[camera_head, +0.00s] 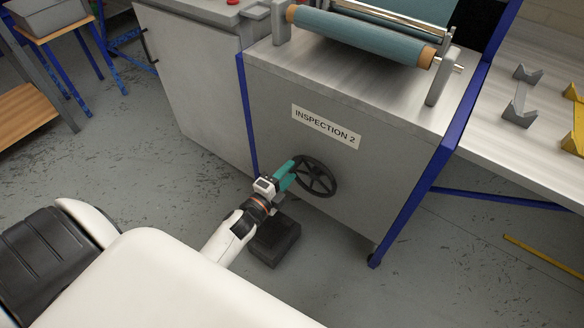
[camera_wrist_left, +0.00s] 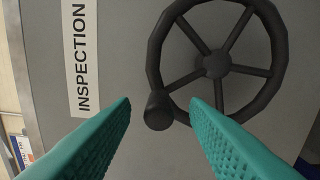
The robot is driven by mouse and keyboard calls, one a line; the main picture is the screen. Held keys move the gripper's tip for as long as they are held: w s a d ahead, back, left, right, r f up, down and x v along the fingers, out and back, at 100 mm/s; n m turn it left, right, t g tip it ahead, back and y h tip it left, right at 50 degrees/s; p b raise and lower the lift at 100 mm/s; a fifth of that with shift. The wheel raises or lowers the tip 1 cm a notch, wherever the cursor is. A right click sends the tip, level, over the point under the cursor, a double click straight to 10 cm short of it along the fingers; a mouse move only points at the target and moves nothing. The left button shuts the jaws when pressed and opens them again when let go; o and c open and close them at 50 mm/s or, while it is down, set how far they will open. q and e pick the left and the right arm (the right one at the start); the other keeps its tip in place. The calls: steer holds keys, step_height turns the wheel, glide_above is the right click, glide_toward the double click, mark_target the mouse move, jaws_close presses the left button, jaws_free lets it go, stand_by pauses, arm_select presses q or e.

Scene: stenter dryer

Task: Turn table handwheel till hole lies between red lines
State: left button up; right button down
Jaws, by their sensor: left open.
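The black spoked handwheel (camera_head: 316,177) is on the front panel of the grey table marked "INSPECTION 2" (camera_head: 326,126). In the left wrist view the handwheel (camera_wrist_left: 216,64) fills the upper middle, and its round crank knob (camera_wrist_left: 158,110) sticks out at the lower left of the rim. My left gripper (camera_head: 292,170) is at the wheel's left side in the head view. Its teal fingers (camera_wrist_left: 160,115) are open, with the knob showing between the tips; I see no grip on it. No hole or red lines can be made out. My right gripper is not in view.
A dark box (camera_head: 274,240) stands on the floor below my left gripper. A blue table leg (camera_head: 412,200) is right of the wheel. A roll of blue-grey cloth (camera_head: 360,37) lies on top. Open floor shows at the left.

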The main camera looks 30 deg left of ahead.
arm_select(q)
steer(key=s, duration=0.9)
steer(key=shift+s+a, duration=0.2)
steer(key=shift+a, duration=0.15)
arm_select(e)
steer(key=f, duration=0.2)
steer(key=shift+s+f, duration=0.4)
